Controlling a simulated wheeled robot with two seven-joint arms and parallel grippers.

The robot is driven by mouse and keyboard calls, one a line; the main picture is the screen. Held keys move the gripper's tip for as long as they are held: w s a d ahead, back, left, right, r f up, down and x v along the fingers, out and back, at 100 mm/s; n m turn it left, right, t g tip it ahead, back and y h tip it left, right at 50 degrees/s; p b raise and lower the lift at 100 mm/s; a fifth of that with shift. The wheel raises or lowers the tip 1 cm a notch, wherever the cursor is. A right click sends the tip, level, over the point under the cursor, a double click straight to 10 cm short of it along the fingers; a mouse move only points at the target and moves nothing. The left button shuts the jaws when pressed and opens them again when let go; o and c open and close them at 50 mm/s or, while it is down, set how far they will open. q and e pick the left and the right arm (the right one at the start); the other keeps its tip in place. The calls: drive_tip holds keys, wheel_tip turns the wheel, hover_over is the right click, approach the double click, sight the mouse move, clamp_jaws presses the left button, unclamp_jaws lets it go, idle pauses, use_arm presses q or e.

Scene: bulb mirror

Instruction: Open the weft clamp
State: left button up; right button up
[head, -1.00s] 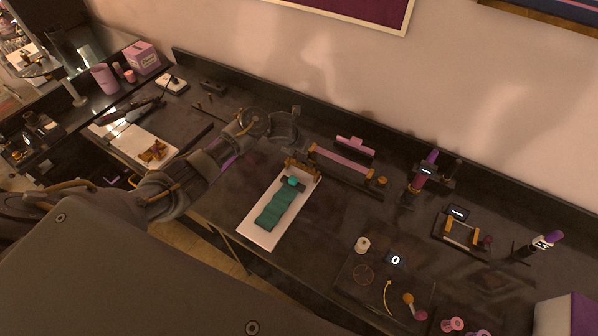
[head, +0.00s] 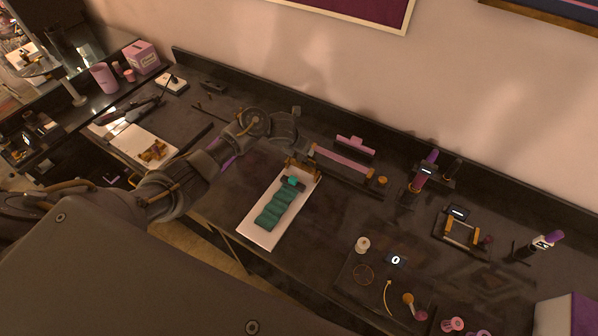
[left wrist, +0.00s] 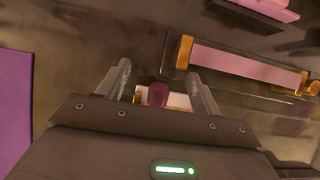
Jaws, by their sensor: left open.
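I cannot tell for certain which part is the weft clamp. A long dark fixture with a pink bar (head: 342,162) and brass ends stands on the bench; the bar also shows in the left wrist view (left wrist: 245,66). My left gripper (left wrist: 163,85) is open, pointing down beside the bar's left end. A dark red knob (left wrist: 158,94) shows between its fingers, with brass and white behind it; I cannot tell whether they touch it. In the head view my arm partly hides this spot. A white board (head: 262,236) with teal cloth (head: 277,208) lies just in front. My right gripper is not in view.
A pink-topped block (head: 355,146) stands behind the bar. To the right are a purple-handled tool (head: 428,165), a small brass-sided frame (head: 462,231) and a white spool (head: 362,244). A wall runs along the bench's back. The bench is clear between the board and the spool.

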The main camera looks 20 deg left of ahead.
use_arm(q)
drive_tip(key=p+v, duration=0.3)
drive_tip(key=shift+w+r, duration=0.1)
drive_tip(key=shift+w, duration=0.1)
drive_tip(key=shift+s+r+b, duration=0.15)
drive_tip(key=shift+s+b, duration=0.1)
drive_tip(key=shift+b, duration=0.1)
drive_tip(key=shift+v, duration=1.8)
drive_tip(key=shift+s, duration=0.1)
